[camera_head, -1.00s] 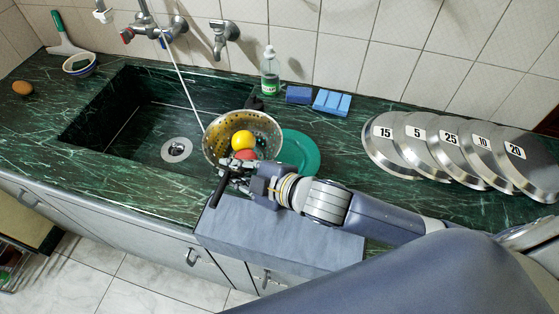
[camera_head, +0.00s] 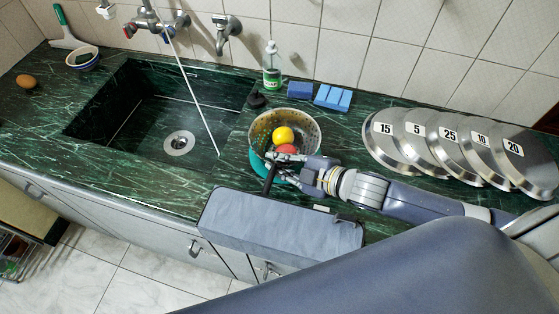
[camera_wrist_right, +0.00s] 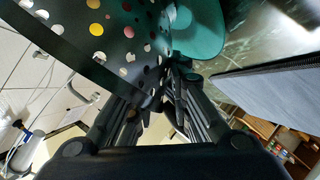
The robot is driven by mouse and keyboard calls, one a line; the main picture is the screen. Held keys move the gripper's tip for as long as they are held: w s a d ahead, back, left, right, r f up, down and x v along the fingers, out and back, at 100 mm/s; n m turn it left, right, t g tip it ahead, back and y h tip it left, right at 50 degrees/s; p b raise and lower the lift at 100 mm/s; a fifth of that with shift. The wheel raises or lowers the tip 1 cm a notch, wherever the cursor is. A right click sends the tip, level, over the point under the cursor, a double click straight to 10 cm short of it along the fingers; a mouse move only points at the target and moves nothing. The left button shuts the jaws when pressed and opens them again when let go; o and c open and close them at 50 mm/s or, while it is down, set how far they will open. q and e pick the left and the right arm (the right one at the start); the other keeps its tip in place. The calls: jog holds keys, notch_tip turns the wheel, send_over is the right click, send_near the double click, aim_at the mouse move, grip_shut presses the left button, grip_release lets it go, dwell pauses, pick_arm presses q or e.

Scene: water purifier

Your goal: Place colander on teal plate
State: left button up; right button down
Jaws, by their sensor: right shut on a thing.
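The metal colander (camera_head: 305,122) holds a yellow fruit (camera_head: 283,135) and a red one (camera_head: 287,150). It is over the teal plate (camera_head: 262,170), which shows only as an edge at its lower left. My right gripper (camera_head: 274,168) is shut on the colander at its near side. In the right wrist view, the perforated colander wall (camera_wrist_right: 115,45) fills the upper left, and the teal plate (camera_wrist_right: 200,35) lies beyond and below it. I cannot tell whether the colander touches the plate. My left gripper is not in view.
The sink (camera_head: 165,110) is left of the colander. A soap bottle (camera_head: 271,68) and blue sponges (camera_head: 332,98) stand behind it. Several numbered metal lids (camera_head: 395,140) lie to the right. A grey box-like block (camera_head: 280,225) is at the counter's front edge.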

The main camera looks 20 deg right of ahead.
jog(key=c, duration=2)
grip_release()
jog(key=shift+f, duration=0.2)
jog(key=o, duration=0.5)
jog(key=shift+o, duration=0.2)
jog(key=shift+r, duration=0.1)
jog(key=shift+r, duration=0.2)
jog(key=shift+s+d, duration=0.2)
jog(key=shift+s, duration=0.05)
jog(key=v, duration=1.1)
